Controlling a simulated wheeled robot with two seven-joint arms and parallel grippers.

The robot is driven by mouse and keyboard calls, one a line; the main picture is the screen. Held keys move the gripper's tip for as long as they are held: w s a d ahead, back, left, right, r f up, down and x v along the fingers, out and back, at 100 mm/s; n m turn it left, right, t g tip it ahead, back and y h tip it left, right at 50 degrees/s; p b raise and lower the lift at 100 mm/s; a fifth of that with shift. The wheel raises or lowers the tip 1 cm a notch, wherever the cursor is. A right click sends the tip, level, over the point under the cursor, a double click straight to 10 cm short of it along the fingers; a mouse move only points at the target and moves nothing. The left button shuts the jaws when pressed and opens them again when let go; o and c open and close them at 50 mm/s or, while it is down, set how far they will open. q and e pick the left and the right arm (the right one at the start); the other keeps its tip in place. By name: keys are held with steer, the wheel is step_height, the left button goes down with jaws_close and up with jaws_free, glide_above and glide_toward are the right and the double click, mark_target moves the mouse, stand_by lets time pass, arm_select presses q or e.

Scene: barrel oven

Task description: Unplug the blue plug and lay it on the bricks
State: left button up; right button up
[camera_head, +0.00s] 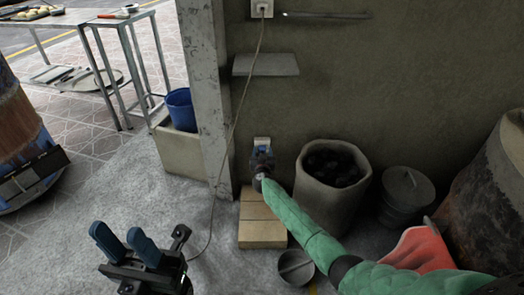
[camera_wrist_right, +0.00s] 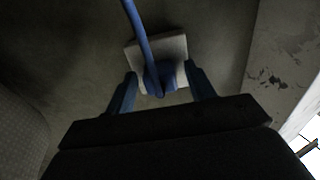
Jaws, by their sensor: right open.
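The blue plug (camera_wrist_right: 160,76) sits in a pale square wall socket (camera_wrist_right: 133,56) in the right wrist view, its blue cable running up out of the picture. In the head view the socket (camera_head: 262,141) is low on the wall, and the plug is hidden or hard to tell from my right gripper (camera_head: 262,158) in front of it. My right gripper is open, one blue finger on each side of the plug, with gaps visible. The tan bricks (camera_head: 262,232) are stacked on the floor below the socket. My left gripper (camera_head: 124,240) is open and empty at lower left.
A sack of dark lumps (camera_head: 330,180) and a lidded metal pot (camera_head: 405,190) stand right of the bricks. A concrete post (camera_head: 207,90) and a blue bucket (camera_head: 181,110) are to the left. A round metal dish (camera_head: 296,267) lies in front. A dark cable hangs from an upper socket (camera_head: 262,8).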

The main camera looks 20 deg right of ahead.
mark_target(262, 152)
steer(key=shift+p, duration=0.4)
jaws_close()
steer(key=shift+p+v, duration=1.35)
steer(key=shift+v, duration=0.15)
steer(key=shift+p+v, duration=1.15)
steer(key=shift+v, duration=0.3)
